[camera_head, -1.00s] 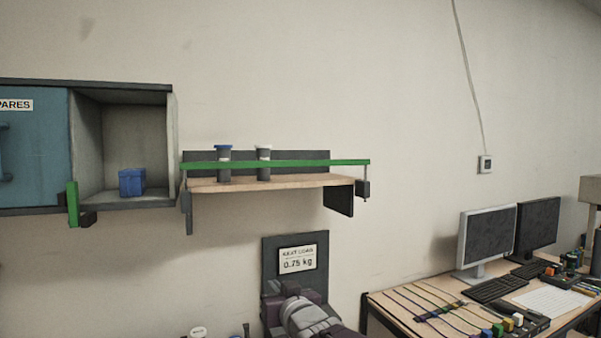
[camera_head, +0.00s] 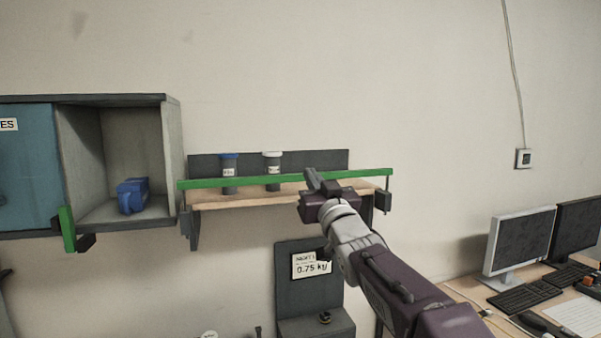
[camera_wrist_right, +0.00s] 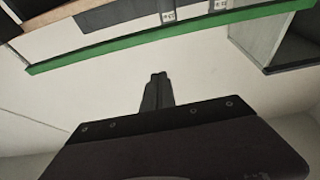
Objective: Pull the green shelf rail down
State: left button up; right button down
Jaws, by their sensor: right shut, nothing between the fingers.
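The green shelf rail (camera_head: 240,183) runs level across the front of the wall shelf (camera_head: 290,195), with a dark block and pin at each end. It also crosses the top of the right wrist view (camera_wrist_right: 140,45). My right gripper (camera_head: 313,177) is in front of the rail, right of its middle, and overlaps part of it in the head view. In the right wrist view its fingers (camera_wrist_right: 157,80) are together and empty, with a gap between their tips and the rail. My left gripper is not in view.
A blue-lidded jar (camera_head: 229,173) and a white-lidded jar (camera_head: 272,171) stand on the shelf behind the rail. An open cabinet (camera_head: 170,150) holding a blue box (camera_head: 132,195) is at the left. A 0.75 kg sign (camera_head: 311,265) hangs below. Monitors (camera_head: 519,240) stand at the right.

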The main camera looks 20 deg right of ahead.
notch_tip(320, 180, up, 4)
jog(key=p, duration=0.7)
send_over(299, 174)
jog(key=s+a, duration=0.1)
jog(key=s, duration=0.2)
notch_tip(299, 174, down, 5)
jog(key=shift+w+d+r, duration=0.1)
jog(key=shift+d+r, duration=0.05)
jog(key=shift+r, duration=0.05)
jog(key=shift+w+f, duration=0.1)
jog(key=shift+f, duration=0.05)
notch_tip(299, 174, down, 8)
jog(key=b, duration=0.9)
jog(key=shift+f, duration=0.15)
